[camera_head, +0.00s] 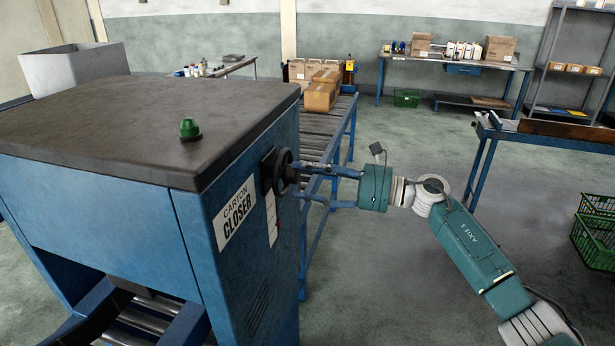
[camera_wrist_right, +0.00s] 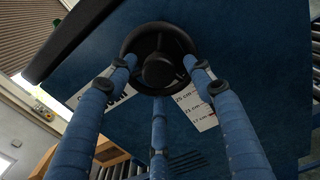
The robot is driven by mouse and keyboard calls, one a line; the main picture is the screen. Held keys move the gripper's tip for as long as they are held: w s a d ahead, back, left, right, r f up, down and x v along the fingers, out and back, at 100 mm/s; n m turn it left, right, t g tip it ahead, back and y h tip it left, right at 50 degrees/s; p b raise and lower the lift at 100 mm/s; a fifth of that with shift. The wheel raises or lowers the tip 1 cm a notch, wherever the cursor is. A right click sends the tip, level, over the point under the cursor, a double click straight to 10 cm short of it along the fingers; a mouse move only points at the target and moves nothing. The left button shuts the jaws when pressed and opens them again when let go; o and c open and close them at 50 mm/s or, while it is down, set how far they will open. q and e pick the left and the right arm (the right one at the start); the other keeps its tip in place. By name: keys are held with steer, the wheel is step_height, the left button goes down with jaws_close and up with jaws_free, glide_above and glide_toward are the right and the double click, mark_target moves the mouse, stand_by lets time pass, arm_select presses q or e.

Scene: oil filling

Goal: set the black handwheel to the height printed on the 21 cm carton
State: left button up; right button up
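The black handwheel (camera_head: 278,172) is on the blue machine's right side panel. In the right wrist view the handwheel (camera_wrist_right: 160,58) faces me, with its round hub in the middle. The spread fingers of my right gripper (camera_head: 300,181) reach its rim; their tips (camera_wrist_right: 160,75) overlap the rim on the left, right and bottom. Whether they clamp it is unclear. A white height scale (camera_wrist_right: 196,105) with several cm marks is partly hidden by a finger. Cartons (camera_head: 320,95) stand on the roller conveyor; their printing is too small to read. My left gripper is out of view.
The blue machine (camera_head: 100,220) fills the left, with a green knob (camera_head: 189,128) on top and a "CARTON CLOSER" sign (camera_head: 234,212). The roller conveyor (camera_head: 345,118) runs behind it. A table (camera_head: 455,64) and green crates (camera_head: 597,230) stand farther off. Floor right of the machine is open.

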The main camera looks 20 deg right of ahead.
steer(key=c, duration=1)
steer(key=shift+f, duration=0.1)
